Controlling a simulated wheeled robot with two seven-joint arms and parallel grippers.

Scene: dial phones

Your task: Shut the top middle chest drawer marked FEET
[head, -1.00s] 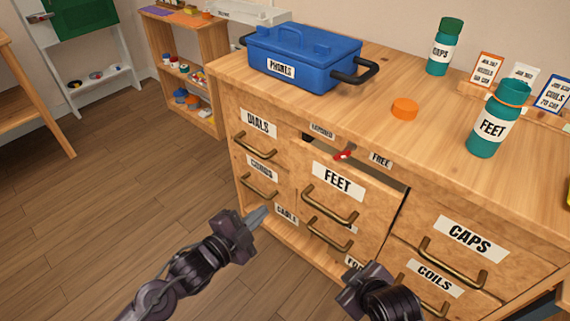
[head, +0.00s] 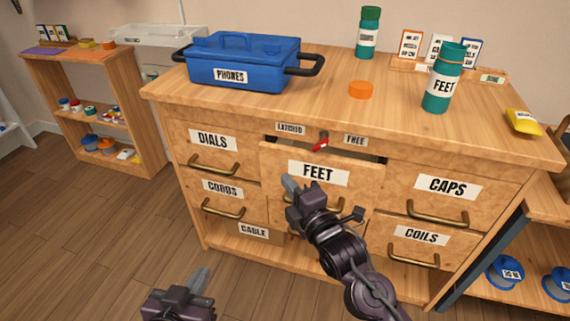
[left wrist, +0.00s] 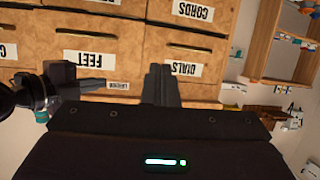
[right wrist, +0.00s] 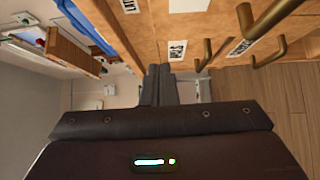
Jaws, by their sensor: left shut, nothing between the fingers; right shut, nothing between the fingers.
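The FEET drawer (head: 283,165) is the top middle one of the wooden chest. It stands out from the chest, with a dark gap above its front. A red latch lever (head: 320,142) sits above it between the LATCHED and FREE labels. My right gripper (head: 290,185) is shut and empty in front of the drawer's left part, hiding part of its handle. Whether it touches is unclear. My left gripper (head: 198,282) is shut and empty, low in front of the chest's left side. The FEET drawer also shows upside down in the left wrist view (left wrist: 120,60).
Drawers DIALS (head: 232,146), CORDS, CAPS (head: 485,190) and COILS flank it. On top stand a blue PHONES box (head: 270,60), an orange disc (head: 360,89) and green bottles (head: 440,95). A shelf (head: 150,140) stands at left; floor is clear in front of it.

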